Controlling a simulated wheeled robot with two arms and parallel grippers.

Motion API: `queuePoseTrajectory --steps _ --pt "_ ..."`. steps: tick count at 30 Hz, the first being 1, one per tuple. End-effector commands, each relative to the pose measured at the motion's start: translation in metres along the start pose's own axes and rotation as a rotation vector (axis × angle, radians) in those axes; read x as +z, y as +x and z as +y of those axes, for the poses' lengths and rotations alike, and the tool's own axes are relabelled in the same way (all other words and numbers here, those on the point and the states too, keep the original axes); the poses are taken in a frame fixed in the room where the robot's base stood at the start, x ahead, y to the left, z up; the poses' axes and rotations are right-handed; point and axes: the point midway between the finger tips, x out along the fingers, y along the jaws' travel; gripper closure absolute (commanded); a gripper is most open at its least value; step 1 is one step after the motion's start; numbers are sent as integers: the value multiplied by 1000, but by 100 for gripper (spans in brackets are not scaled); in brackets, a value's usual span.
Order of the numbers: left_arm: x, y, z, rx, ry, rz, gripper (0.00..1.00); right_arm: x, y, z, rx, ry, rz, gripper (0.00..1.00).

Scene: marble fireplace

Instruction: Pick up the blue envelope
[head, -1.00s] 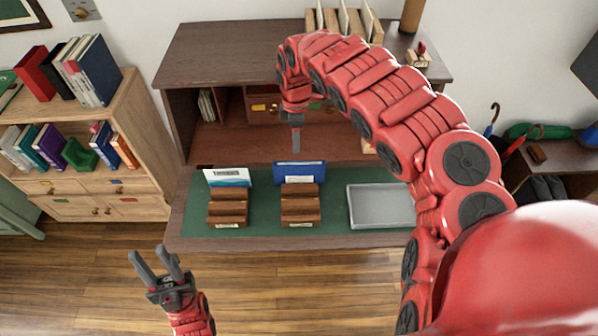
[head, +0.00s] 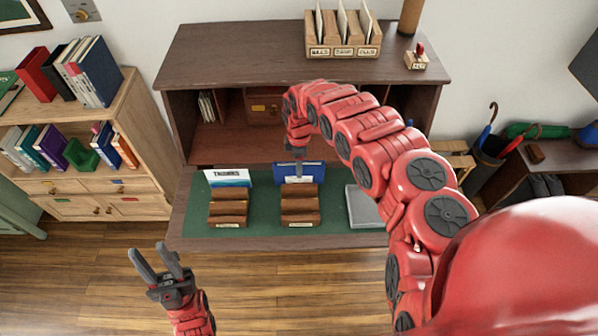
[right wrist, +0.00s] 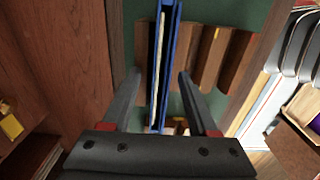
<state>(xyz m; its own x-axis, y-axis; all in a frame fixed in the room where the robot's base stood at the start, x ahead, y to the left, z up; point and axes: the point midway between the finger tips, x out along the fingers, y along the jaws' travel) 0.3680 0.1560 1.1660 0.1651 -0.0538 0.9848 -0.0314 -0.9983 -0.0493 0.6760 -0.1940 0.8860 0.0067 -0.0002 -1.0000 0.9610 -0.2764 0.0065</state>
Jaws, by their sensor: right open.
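The blue envelope (head: 310,171) stands upright at the back of the right-hand wooden stepped holder (head: 300,205) on the green desk mat. In the right wrist view the envelope (right wrist: 164,60) is seen edge-on, as a blue strip with a pale middle. My right gripper (head: 298,174) is at the envelope's top edge. Its two fingers (right wrist: 158,82) are open, one on each side of the envelope, with a gap on both sides. My left gripper (head: 156,256) is open and empty, low over the floor in front of the desk.
A white and teal card (head: 228,177) stands in the left stepped holder (head: 228,207). A grey tray (head: 362,207) lies right of the holders, partly behind my right arm. A letter sorter (head: 343,44) stands on the desk top (head: 230,55). A bookshelf (head: 60,180) is at the left.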

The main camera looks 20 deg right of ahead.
Motion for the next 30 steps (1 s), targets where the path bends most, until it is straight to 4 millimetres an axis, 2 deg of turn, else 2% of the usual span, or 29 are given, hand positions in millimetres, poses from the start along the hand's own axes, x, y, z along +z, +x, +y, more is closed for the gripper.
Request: queuePoseTrajectory --steps 9,11,19,30 --pt "0 1 0 0 0 0 61 0 5 -1 -3 -1 -2 40" --pt "0 0 0 0 0 0 61 0 5 -2 -3 -1 -2 50" --pt "0 0 0 0 0 0 61 0 6 -3 -8 -1 -2 98" --pt "0 0 0 0 0 0 61 0 7 -4 -10 -1 -2 100"
